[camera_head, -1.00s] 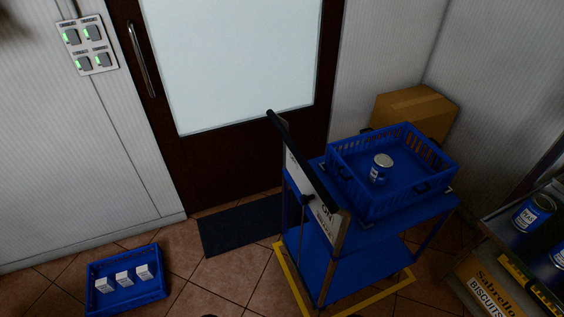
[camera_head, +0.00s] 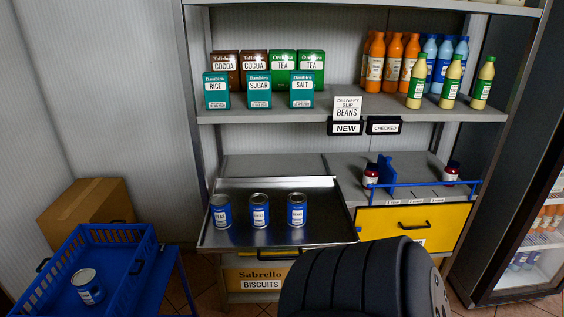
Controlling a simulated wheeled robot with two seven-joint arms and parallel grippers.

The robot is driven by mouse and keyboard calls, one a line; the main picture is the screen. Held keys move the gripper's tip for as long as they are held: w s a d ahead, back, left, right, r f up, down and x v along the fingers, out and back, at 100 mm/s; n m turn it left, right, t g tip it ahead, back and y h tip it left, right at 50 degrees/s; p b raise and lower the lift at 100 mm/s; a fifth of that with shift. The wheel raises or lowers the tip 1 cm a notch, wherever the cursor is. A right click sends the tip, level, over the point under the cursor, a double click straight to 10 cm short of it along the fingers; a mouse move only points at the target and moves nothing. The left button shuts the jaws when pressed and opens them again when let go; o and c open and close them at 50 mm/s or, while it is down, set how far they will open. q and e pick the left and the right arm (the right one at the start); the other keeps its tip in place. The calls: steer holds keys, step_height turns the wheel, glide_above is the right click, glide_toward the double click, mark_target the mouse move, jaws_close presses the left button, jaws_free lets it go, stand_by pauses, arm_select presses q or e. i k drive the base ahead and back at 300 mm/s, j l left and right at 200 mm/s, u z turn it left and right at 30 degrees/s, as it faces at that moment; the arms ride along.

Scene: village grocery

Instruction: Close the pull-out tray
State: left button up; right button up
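The pull-out tray (camera_head: 329,215) is a shiny metal tray with a raised rim, on the left half of the lower shelf. It stands pulled out toward me, past the shelf front. Three blue cans stand upright in a row on it: a left can (camera_head: 221,211), a middle can (camera_head: 260,210) and a right can (camera_head: 297,209). Part of my own body, black and ribbed, fills the bottom middle and hides what lies behind it near the tray's front right. Neither of my grippers is in view.
Right of the tray is a yellow drawer front (camera_head: 408,222) with a blue rail (camera_head: 425,186) above it. A blue crate (camera_head: 150,243) with a can (camera_head: 87,286) inside stands at left, before a cardboard box (camera_head: 88,212). A glass-fronted cooler (camera_head: 530,245) stands at right.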

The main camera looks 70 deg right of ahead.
mark_target(329, 223)
steer(key=z, duration=2.15)
